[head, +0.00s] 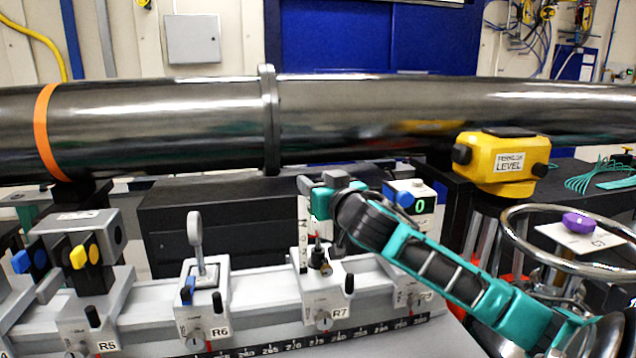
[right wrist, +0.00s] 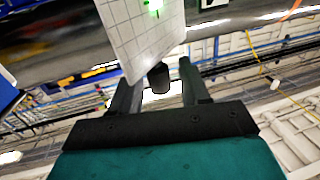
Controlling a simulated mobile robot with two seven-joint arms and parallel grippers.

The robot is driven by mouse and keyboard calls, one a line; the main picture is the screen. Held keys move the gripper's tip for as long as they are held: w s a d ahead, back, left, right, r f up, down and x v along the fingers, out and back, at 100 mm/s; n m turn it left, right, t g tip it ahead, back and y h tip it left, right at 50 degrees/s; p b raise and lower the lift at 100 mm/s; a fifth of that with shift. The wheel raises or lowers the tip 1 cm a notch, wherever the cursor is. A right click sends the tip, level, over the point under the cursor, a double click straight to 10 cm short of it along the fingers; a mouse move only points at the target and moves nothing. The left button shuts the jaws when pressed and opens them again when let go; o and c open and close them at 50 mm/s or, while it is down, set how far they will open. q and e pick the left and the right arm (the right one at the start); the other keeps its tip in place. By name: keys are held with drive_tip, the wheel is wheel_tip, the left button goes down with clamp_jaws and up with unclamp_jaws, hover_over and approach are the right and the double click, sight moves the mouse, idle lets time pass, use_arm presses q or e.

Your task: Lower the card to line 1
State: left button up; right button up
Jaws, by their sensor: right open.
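The card is a white plate with a grid and a bright green spot; in the right wrist view the card (right wrist: 150,38) stands just beyond my fingers, tilted in the picture. In the head view the card (head: 303,238) shows as a narrow white strip with dark marks above carrier R7 (head: 325,292), partly hidden by my arm. My right gripper (head: 316,186) is open at the top of R7. In the right wrist view its two dark fingers (right wrist: 157,90) are apart, with a black round knob (right wrist: 160,77) between or just beyond their tips. My left gripper is not in view.
Carrier R6 (head: 203,310) with an upright grey paddle stands left of R7 on the scaled rail. A small box with a green "0" display (head: 420,206) stands right of R7. A large dark pipe (head: 400,110) runs behind. A yellow level (head: 502,165) sits at right.

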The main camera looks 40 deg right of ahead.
clamp_jaws()
idle(0.5)
drive_tip(key=shift+f, duration=0.1)
